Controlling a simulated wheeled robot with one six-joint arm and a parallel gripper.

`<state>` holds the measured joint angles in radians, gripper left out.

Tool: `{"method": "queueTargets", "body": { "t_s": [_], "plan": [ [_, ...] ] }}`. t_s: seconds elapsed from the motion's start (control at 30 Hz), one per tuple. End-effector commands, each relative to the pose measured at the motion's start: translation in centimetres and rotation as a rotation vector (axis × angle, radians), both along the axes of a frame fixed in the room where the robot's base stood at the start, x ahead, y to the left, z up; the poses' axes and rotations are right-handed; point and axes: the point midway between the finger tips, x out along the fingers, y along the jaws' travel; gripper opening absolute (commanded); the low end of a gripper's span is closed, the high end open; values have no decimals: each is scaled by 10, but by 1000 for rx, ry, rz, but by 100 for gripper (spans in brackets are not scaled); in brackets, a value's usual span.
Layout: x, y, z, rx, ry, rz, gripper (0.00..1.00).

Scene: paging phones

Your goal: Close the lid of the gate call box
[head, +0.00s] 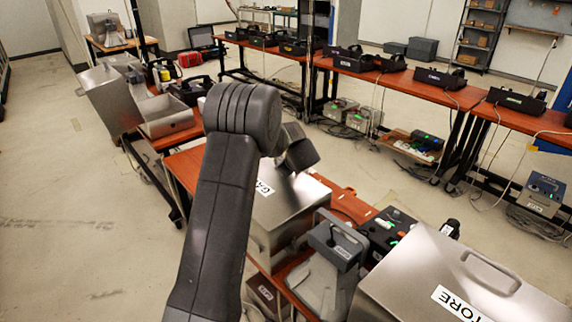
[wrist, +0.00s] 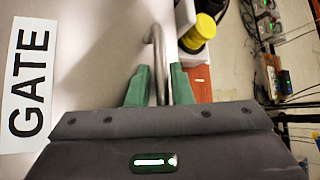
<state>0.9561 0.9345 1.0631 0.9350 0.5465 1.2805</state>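The gate call box (head: 268,243) is a grey metal box on the red-brown table, right of my arm in the head view. Its lid (head: 302,196) carries a GATE label and appears to lie down over the box; my arm hides part of it. In the wrist view the lid's bare surface (wrist: 85,75) fills the left side, with the GATE label at the edge. A curved metal handle (wrist: 153,40) rises from the lid. My gripper (wrist: 160,84) has its green fingers close together on both sides of the handle and looks shut on it.
A STORE box (head: 440,270) with its lid down stands to the right. A grey handset unit (head: 337,243) and a black device (head: 388,230) stand between the boxes. An open metal box (head: 165,117) is behind my arm. Open floor lies at left.

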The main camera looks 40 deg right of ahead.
Motion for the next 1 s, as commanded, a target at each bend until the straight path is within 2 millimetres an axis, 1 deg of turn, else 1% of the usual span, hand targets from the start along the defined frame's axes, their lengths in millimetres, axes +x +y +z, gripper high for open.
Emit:
{"method": "queueTargets", "body": {
  "t_s": [0.4,0.6,0.8,1.0],
  "plan": [
    [-56,21,51,-7,-5,-4,21],
    [-79,31,72,-6,-5,-3,21],
    [-90,36,83,-6,-6,-3,21],
    [-92,37,85,-5,-6,-2,21]
  ]
}}
